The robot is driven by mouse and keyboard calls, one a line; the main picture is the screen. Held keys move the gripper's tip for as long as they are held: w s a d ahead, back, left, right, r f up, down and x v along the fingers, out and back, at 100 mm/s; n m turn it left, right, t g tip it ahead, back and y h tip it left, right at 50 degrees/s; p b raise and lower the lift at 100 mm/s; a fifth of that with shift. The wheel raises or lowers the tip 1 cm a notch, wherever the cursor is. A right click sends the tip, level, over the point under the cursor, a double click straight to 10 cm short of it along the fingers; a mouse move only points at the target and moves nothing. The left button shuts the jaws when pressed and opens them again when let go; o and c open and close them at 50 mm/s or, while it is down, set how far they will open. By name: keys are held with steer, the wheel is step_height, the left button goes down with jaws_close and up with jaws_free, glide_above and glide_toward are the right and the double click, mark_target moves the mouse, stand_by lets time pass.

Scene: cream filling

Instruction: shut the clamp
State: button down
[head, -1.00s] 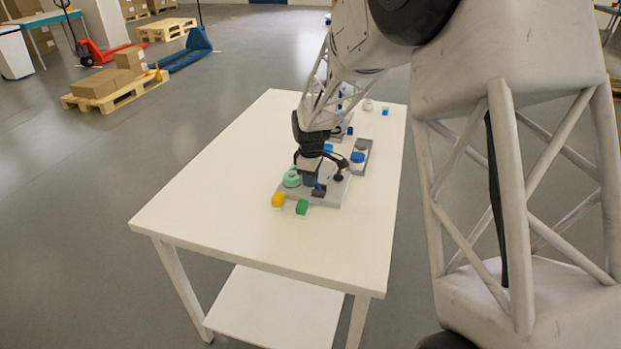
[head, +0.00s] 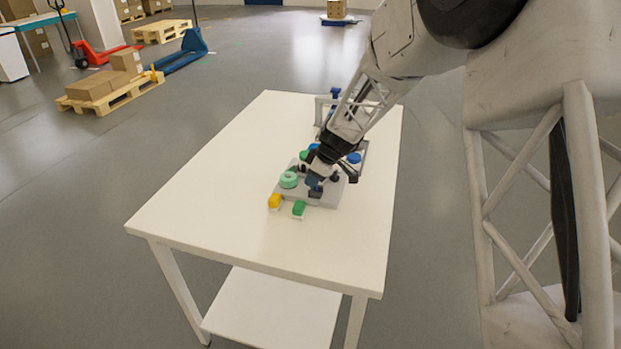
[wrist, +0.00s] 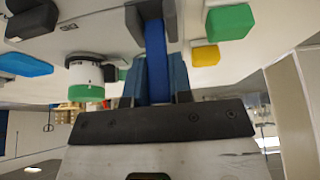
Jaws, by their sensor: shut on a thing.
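The clamp's blue handle (wrist: 156,50) shows in the wrist view, running between the two fingers of my gripper (wrist: 158,80). My gripper is shut on it. In the head view my gripper (head: 314,180) is tilted, low over the grey fixture plate (head: 322,201). The dark clamp body (head: 316,192) is partly hidden by my gripper there, so I cannot tell how far its arm is turned. A mint-green round piece (head: 289,180) sits on the plate left of my gripper.
A yellow block (head: 274,201) and a green block (head: 298,208) lie at the plate's front edge. A blue-capped jar (head: 354,158) stands in a tray behind, to the right. A white jar with a green cap (wrist: 86,75) shows in the wrist view. The table's front is clear.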

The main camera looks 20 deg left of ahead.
mark_target(323, 196)
steer(key=shift+d+y, duration=0.7)
steer(key=shift+y, duration=0.7)
steer(key=shift+d+f+y, duration=0.1)
steer(key=shift+d+y, duration=0.3)
steer(key=shift+y, duration=0.65)
steer(key=shift+d+f+y, duration=0.1)
steer(key=shift+d+y, duration=0.25)
steer(key=shift+y, duration=0.7)
steer(key=c, duration=1)
jaws_free()
steer(key=shift+d, duration=0.1)
steer(key=shift+v, duration=3.85)
steer(key=shift+r, duration=0.1)
